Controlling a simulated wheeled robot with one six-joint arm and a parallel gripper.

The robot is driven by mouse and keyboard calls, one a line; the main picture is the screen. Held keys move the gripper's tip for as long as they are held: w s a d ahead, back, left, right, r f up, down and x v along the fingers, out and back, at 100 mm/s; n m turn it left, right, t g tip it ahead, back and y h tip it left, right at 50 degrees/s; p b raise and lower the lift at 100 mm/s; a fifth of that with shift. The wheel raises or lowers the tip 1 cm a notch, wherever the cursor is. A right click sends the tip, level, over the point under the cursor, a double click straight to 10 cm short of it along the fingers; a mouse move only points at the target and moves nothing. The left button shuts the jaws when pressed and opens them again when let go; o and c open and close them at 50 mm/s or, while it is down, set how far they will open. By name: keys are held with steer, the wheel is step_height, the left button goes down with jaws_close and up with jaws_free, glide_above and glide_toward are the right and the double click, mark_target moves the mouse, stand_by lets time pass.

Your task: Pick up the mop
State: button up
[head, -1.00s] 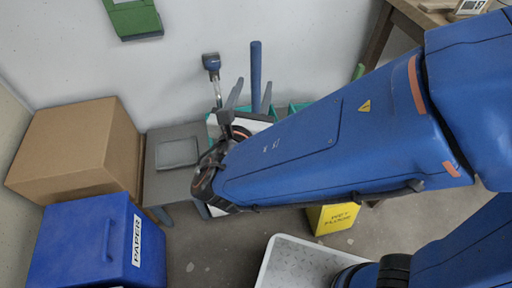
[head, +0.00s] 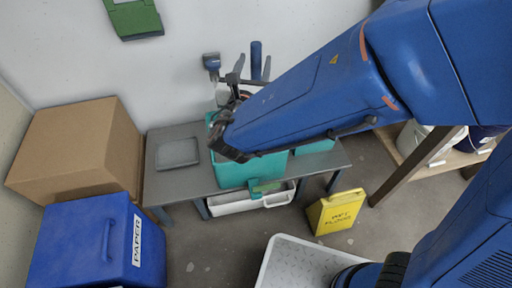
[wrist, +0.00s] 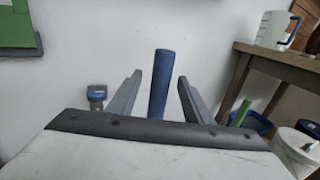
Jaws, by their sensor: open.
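A blue upright handle (head: 256,52), which looks like the mop's, stands near the wall behind the grey table. Its lower part is hidden by my gripper and arm, and no mop head shows. In the wrist view the same blue handle (wrist: 159,85) rises between my two grey fingers. My gripper (wrist: 159,76) is open, one finger on each side of the handle, with gaps on both sides. In the head view my gripper (head: 253,68) is above the table's back edge. I cannot tell how deep the handle sits between the fingers.
A tool with a blue-grey end (head: 211,62) stands left of the handle. A teal bucket (head: 250,172) is on the grey table (head: 190,187). A cardboard box (head: 75,150), blue paper bin (head: 85,245) and yellow floor sign (head: 340,212) surround it. A wooden shelf (head: 405,170) is right.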

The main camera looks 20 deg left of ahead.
steer(key=shift+w+a+r, duration=0.1)
steer(key=shift+w+a, duration=0.05)
steer(key=shift+w, duration=0.85)
steer(key=shift+w+a+r, duration=0.1)
steer(key=shift+w+a, duration=0.05)
steer(key=shift+w, duration=0.9)
steer(key=shift+w+a, duration=0.15)
steer(key=shift+w, duration=0.85)
jaws_close()
